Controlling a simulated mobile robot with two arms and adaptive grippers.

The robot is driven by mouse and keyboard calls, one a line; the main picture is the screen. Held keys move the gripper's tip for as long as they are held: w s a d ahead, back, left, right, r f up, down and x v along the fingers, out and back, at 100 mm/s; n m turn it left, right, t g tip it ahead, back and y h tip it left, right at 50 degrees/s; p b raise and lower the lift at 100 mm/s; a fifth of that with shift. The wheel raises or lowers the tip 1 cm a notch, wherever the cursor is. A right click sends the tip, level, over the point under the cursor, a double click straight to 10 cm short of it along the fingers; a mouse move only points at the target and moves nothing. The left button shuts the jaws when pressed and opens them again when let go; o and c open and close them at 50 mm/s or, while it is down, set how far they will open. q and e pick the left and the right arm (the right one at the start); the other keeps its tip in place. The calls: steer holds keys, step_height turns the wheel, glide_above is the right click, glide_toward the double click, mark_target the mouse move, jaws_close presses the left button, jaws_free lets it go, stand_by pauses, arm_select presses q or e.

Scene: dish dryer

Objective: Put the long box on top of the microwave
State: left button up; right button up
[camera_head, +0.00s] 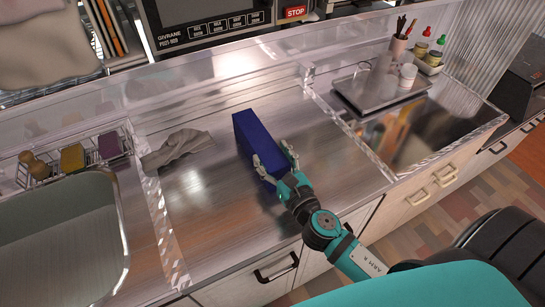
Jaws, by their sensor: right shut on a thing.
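The long box is a dark blue block (256,137) over the middle of the metal counter. My right gripper (271,153) is shut on its near end, with one finger on each side. I cannot tell whether the box rests on the counter or is slightly above it. The microwave (210,28) is the black appliance with white lettering and a red STOP button at the top, behind the counter; its top is out of view. My left gripper is not in view.
A crumpled grey cloth (178,148) lies left of the box. A sink (60,240) and a wire rack (72,160) are further left. A metal plate (380,88) and a pen cup (398,46) stand right. A raised ledge (200,75) runs along the back.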

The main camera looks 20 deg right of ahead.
steer(key=o, duration=1.3)
steer(key=shift+f, duration=0.1)
